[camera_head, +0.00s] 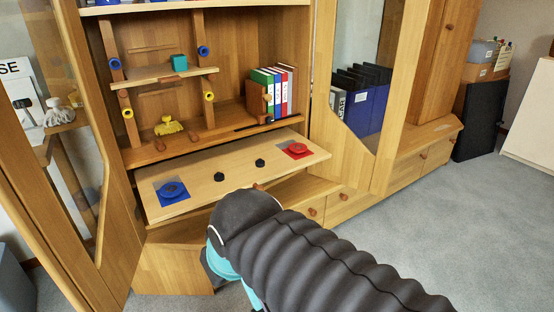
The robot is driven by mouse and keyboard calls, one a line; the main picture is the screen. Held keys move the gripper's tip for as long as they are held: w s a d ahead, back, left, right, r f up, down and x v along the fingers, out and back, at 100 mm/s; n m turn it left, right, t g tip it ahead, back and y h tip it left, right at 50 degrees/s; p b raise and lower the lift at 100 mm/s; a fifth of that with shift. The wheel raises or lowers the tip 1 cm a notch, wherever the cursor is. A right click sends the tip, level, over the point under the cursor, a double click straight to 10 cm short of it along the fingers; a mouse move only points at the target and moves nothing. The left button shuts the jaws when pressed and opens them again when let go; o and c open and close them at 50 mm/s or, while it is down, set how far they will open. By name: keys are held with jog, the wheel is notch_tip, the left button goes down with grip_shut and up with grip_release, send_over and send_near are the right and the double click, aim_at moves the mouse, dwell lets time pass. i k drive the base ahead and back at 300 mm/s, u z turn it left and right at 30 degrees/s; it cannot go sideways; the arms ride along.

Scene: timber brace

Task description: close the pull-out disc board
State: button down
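The pull-out disc board (225,188) is a pale wooden panel that sticks out of the cabinet below the shelf with the books. A blue disc (172,190) lies on a blue square at its left end. A red disc (297,149) lies on a red square at its right end. Two small black knobs (219,176) stand between them. My arm comes from the lower right and ends in front of the board's front edge. My gripper's fingers are hidden behind the arm, so I cannot tell their state or whether they touch the board.
Above the board, a shelf holds several books (272,91) and a yellow object (169,126). Cabinet doors (352,145) stand at both sides. Drawers (338,203) lie at lower right. Grey carpet (455,235) is free at right.

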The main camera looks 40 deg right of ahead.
aim_at(206, 175)
jog(key=z, duration=0.15)
jog(key=i, duration=0.85)
jog(key=z, duration=0.7)
